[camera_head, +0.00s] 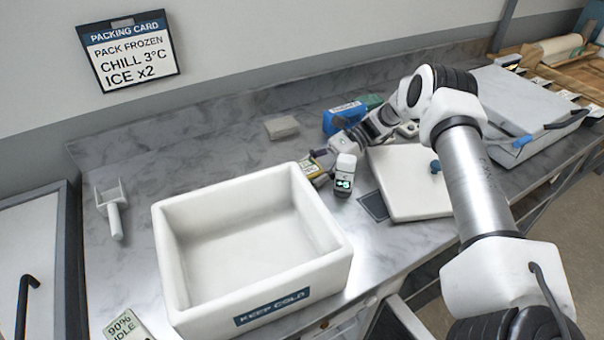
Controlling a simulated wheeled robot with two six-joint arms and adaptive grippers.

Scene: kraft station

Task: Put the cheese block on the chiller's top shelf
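My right gripper (323,160) reaches down from the right to a small block with a yellow-green label (311,168), just behind the white box's far right corner. This block may be the cheese block; its print is too small to read. The fingers are at the block, but I cannot tell whether they are closed on it. A plain beige-grey block (281,127) lies farther back on the counter. A pale cabinet with a dark handle (35,240) at the left edge may be the chiller; no open shelf shows. My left gripper is not in view.
An open, empty white box (328,262) marked KEEP COLD stands at the front. A white board (412,190), blue pack (341,118), white scoop (112,208) and lidded unit (515,105) also occupy the counter.

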